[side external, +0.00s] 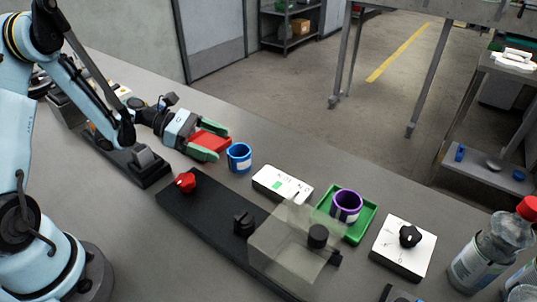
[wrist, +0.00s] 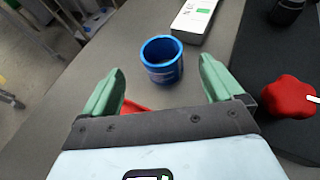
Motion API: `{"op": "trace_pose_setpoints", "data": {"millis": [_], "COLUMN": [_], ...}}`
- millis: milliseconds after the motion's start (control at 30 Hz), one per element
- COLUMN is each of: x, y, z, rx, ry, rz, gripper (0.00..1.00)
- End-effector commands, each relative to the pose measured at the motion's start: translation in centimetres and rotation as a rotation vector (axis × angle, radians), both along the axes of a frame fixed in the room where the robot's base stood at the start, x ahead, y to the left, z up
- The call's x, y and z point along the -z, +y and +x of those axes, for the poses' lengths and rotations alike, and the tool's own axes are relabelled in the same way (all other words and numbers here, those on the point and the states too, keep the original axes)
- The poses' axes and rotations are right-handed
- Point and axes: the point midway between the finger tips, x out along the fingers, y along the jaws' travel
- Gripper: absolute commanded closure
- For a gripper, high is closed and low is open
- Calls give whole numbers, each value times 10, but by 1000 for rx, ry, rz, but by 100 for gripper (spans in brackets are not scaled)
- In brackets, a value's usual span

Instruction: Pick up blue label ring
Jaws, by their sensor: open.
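The blue label ring (side external: 239,157) stands upright on the grey bench, with a white label patch on its side. In the wrist view the ring (wrist: 161,60) lies ahead of my gripper, roughly centred between its two green fingers and just beyond their tips. My gripper (side external: 215,148) is low over the bench, to the left of the ring in the side view. Its fingers (wrist: 160,75) are spread open with nothing held between them. Part of a red piece shows between the fingers, close to the palm.
A white box (side external: 282,185) stands right of the ring. A black labeller base (side external: 205,212) with a red knob (side external: 185,182) lies in front. A green tray (side external: 360,226) holds a purple ring (side external: 346,205). A white switch box (side external: 403,248) and bottles stand further right.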

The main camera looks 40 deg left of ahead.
Motion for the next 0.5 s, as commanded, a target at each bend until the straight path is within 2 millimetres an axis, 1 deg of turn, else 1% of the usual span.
{"op": "trace_pose_setpoints", "data": {"millis": [200, 300, 500], "x": [7, 11, 15], "y": [-26, -36, -44], "z": [12, 18, 23], "rx": [5, 4, 1], "ry": [0, 0, 0], "rz": [0, 0, 0], "gripper": [7, 7, 7]}}
